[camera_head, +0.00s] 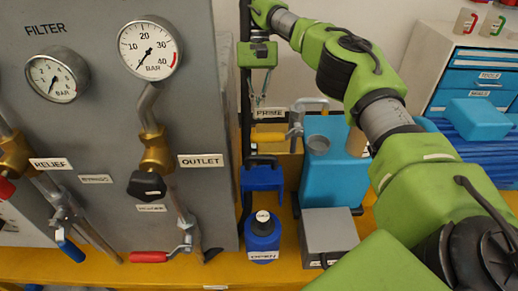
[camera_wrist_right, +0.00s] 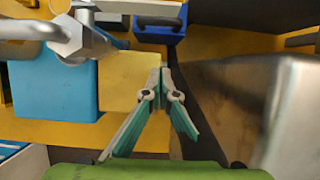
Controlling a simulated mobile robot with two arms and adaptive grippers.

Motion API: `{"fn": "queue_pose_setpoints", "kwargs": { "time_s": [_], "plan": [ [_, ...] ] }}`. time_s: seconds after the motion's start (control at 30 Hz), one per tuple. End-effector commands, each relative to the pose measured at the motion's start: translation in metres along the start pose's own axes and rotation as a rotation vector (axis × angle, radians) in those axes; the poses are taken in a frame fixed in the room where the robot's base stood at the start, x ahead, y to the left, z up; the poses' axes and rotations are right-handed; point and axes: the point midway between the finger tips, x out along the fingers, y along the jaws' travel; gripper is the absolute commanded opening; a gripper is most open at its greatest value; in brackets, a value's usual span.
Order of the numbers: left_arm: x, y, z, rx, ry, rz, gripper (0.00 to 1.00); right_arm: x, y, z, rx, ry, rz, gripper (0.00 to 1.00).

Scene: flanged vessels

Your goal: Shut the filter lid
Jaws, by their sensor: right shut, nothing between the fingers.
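A blue block-like part with a black handle on top (camera_head: 262,178), which may be the filter lid, stands beside the grey panel in the head view. It also shows at the top of the right wrist view (camera_wrist_right: 158,27). In front of it is a round blue vessel with a black cap (camera_head: 262,232) and an OPEN label below. I cannot tell how the two join or whether the lid is open. My right gripper (camera_head: 259,98) is shut and empty, above and behind the blue part, apart from it. Its fingertips meet in the wrist view (camera_wrist_right: 158,75). My left gripper is not in view.
The grey panel (camera_head: 105,110) with gauges, valves and red and blue levers fills the left. A blue tank (camera_head: 332,170) with a pipe and a grey box (camera_head: 328,232) stand right of the vessel on a yellow surface. A drawer cabinet (camera_head: 470,75) is farther right.

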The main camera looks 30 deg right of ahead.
Motion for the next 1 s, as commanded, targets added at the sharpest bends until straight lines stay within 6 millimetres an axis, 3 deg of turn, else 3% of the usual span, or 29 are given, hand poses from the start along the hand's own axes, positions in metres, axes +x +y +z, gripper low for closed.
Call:
{"fn": "queue_pose_setpoints", "kwargs": {
  "time_s": [0.03,0.3,0.43,0.7,1.0],
  "plan": [
    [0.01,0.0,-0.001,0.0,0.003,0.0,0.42,0.014,0.001,-0.002,-0.003,-0.005,0.0,0.0],
    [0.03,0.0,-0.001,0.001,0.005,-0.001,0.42,0.055,0.001,-0.002,-0.002,-0.003,0.001,0.0],
    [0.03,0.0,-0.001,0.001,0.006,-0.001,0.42,0.077,0.002,0.0,0.0,-0.004,0.003,0.0],
    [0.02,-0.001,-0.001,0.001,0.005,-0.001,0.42,0.079,0.001,0.025,-0.001,0.0,0.002,0.0],
    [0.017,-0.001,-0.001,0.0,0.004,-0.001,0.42,0.084,0.0,0.039,0.0,-0.001,0.001,0.0]
  ]
}}
